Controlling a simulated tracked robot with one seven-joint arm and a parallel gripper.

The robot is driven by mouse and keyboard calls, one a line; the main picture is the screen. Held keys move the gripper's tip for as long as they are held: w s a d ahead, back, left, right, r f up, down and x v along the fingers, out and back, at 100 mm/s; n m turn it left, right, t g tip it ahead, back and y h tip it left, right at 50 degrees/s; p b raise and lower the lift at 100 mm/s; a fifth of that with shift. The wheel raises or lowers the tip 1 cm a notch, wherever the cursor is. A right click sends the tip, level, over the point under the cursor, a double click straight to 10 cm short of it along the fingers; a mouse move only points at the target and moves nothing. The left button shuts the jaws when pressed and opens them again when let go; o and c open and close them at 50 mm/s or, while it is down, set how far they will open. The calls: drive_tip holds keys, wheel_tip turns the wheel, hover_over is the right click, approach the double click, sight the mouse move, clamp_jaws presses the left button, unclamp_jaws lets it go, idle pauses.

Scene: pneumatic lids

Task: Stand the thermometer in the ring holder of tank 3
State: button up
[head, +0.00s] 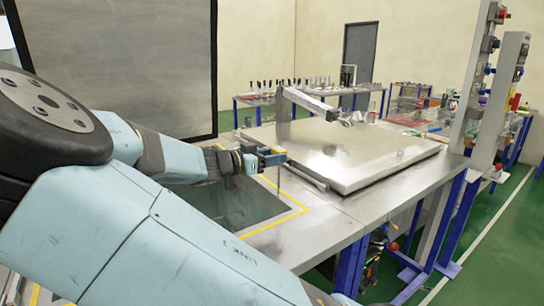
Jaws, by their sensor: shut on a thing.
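My gripper (274,158), with blue fingers, is shut and reaches in from the left over the near edge of an open tank (240,207). A thin upright rod shows faintly just below the fingers; I take it to be the thermometer (279,178), but it is too small to see clearly. The tank opening is a dark rectangular recess in the steel bench, bordered by yellow tape. I cannot make out the ring holder, and no tank number is readable.
A large flat metal lid (350,150) lies on the bench right of the tank, with a grey lever arm (310,102) over it. Posts with switches (492,110) stand at the right edge. Benches with small items are behind. My arm fills the left foreground.

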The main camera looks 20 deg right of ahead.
wheel_tip(320, 180, down, 8)
drive_tip(key=shift+f, duration=0.25)
idle(1.5)
wheel_tip(320, 180, down, 8)
idle(5.5)
